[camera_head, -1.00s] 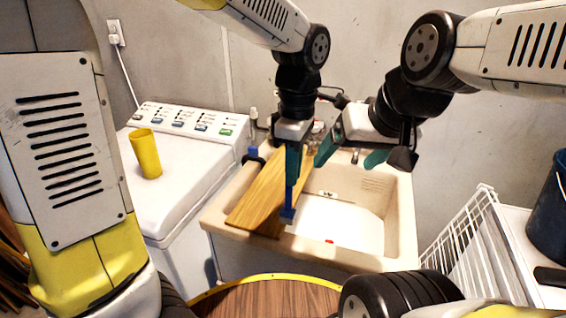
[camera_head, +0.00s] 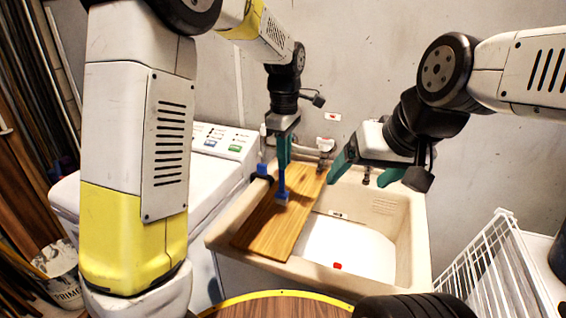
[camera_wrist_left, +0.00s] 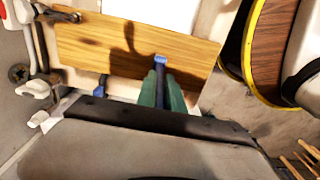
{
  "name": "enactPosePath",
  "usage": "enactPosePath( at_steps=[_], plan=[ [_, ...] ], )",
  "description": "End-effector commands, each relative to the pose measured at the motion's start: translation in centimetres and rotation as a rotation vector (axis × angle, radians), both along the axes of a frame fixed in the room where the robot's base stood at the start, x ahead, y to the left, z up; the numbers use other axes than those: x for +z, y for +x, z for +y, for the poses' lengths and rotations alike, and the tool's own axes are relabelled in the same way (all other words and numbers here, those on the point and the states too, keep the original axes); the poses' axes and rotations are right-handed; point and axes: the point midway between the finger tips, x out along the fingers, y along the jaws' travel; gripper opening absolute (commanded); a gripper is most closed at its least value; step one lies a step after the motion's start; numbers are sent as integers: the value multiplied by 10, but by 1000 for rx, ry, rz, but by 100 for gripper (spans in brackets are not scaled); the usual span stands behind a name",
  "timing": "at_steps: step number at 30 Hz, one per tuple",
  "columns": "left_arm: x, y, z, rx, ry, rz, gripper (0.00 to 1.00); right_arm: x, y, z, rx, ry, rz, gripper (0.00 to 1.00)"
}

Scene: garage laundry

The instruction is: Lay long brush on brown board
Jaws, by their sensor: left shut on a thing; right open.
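The brown board (camera_head: 268,232) lies across the left part of the sink; it also shows in the left wrist view (camera_wrist_left: 85,42). My left gripper (camera_head: 284,160) points down over the board, its green fingers shut on the blue long brush (camera_head: 282,186). The brush hangs upright with its head low; it also shows in the left wrist view (camera_wrist_left: 160,62). I cannot tell whether the head touches the board. My right gripper (camera_head: 378,172) is open and empty above the back of the sink.
The pale sink (camera_head: 410,240) has an open basin with a small red object (camera_head: 337,266) in it. A white washer (camera_head: 212,185) stands at left. A blue-topped item (camera_head: 262,170) sits beside the board's far end. A white wire rack (camera_head: 490,265) is at right.

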Motion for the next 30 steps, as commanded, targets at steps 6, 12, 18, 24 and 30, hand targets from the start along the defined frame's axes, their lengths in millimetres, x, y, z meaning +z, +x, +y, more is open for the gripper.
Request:
enactPosePath(
  at_steps=[6,12,18,24,30],
  plan=[
    [-20,7,3,-1,2,3,0,0,0,0,0,0,0,82],
    [-37,8,2,0,0,0,0,0,0,0,0,0,0,82],
    [-37,8,2,0,0,0,0,0,0,0,0,0,0,82],
    [-39,7,2,0,0,0,34,0,0,0,0,0,0,82],
    [-39,7,2,0,0,0,34,0,0,0,0,0,0,82]
  ],
)
